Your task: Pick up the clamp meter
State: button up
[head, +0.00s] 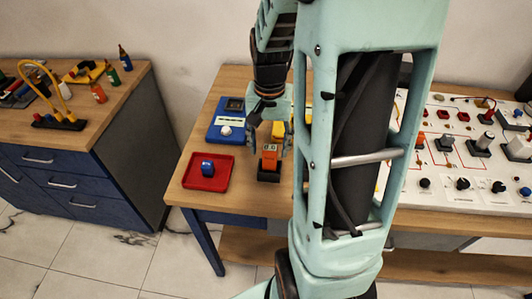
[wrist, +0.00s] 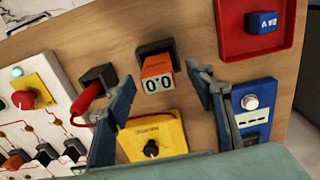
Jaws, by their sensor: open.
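The clamp meter appears to be the orange block with a "0.0" display (head: 269,160), seated in a black base on the wooden bench. In the wrist view the clamp meter (wrist: 157,84) shows its display face, with the black base behind it. My gripper (head: 269,138) is open just above and behind it in the head view. In the wrist view my gripper (wrist: 163,82) has one finger on each side of the meter, with gaps between. Nothing is held.
A red tray (head: 222,184) with a blue block (head: 207,168) is left of the meter. A blue device (head: 216,125) stands behind the tray. A yellow meter with a knob (wrist: 165,133) and a red-handled item (wrist: 88,100) are close by. My arm hides the bench's middle.

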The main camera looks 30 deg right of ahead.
aim_at(270, 155)
jog(key=shift+d+f, duration=0.15)
jog(key=shift+f, duration=1.8)
jog(key=shift+r, duration=0.1)
grip_shut()
